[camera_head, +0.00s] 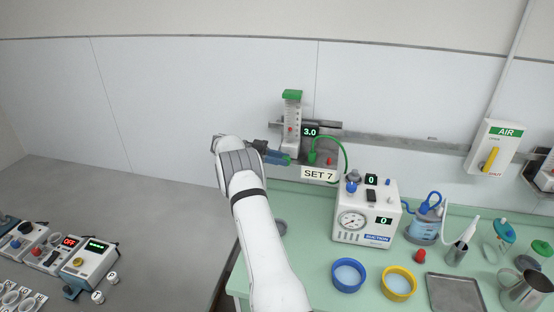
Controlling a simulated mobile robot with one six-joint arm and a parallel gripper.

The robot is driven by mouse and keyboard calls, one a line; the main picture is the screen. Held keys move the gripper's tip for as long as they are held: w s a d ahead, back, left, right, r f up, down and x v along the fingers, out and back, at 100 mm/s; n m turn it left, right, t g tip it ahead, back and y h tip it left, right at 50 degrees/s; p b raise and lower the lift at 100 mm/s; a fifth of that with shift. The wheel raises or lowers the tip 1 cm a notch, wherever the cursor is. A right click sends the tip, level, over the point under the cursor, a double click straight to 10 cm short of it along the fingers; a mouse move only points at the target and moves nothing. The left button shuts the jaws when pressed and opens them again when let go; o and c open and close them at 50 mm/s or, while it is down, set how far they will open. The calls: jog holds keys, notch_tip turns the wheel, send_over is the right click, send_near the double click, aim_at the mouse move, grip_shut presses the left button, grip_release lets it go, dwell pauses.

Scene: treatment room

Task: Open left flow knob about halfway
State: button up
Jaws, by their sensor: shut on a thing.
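The flowmeter (292,125) hangs on the wall rail at the back, with a clear scaled tube, a red mark inside and a green top. A display (310,132) beside it reads 3.0, and a sign (318,174) below reads SET 7. My gripper (283,156) reaches in from the left, dark blue, at the flowmeter's lower end. It is shut on the left flow knob (287,160), of which only a small green part shows. The rest of the knob and the contact are hidden by the fingers.
A green fitting and hose (345,152) sit just right of my gripper. Below stand a white suction unit (366,212), blue (348,276) and yellow (398,284) bowls and a metal tray (455,294). A wall AIR box (494,148) is at right. The left grey counter's middle is clear.

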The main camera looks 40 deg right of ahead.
jog(key=shift+s+a+f, duration=0.1)
jog(key=shift+f, duration=0.1)
jog(key=o, duration=0.6)
jog(key=shift+o, duration=1.3)
jog(key=shift+a+r, duration=0.1)
jog(key=shift+r, duration=0.1)
